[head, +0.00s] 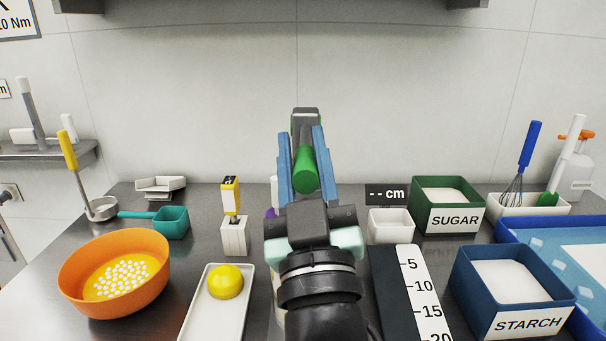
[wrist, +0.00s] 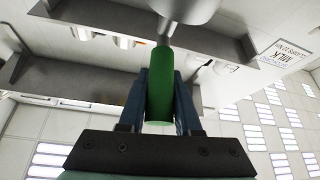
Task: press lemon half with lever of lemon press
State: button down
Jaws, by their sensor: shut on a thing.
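My gripper (head: 303,172) points away from me, its blue fingers on both sides of a green handle (head: 304,168), which looks like the lever of the lemon press. The wrist view also shows my gripper (wrist: 160,95) shut on the green handle (wrist: 160,92). There a thin grey rod joins the handle to a rounded grey metal part (wrist: 185,8). A yellow dome (head: 226,281), which looks like a lemon half, lies on a white tray (head: 194,327) left of my arm. Whether fruit is in the press is hidden.
An orange bowl (head: 75,284) and a teal scoop (head: 171,222) stand at left. A white block with a yellow-handled tool (head: 231,194) stands close left of my arm. A ruler board (head: 385,290), sugar box (head: 449,219) and starch box (head: 510,312) crowd the right.

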jog(key=shift+f+t+b, duration=0.4)
jog(key=shift+f+b, duration=0.25)
jog(key=shift+b, duration=0.3)
jog(key=shift+f, duration=0.1)
jog(key=c, duration=0.6)
grip_release()
jog(key=shift+s, duration=0.1)
jog(key=b+v, duration=0.1)
jog(key=v, duration=1.1)
jog(key=shift+s+f, duration=0.25)
jog(key=shift+s, duration=0.05)
jog(key=shift+d, duration=0.1)
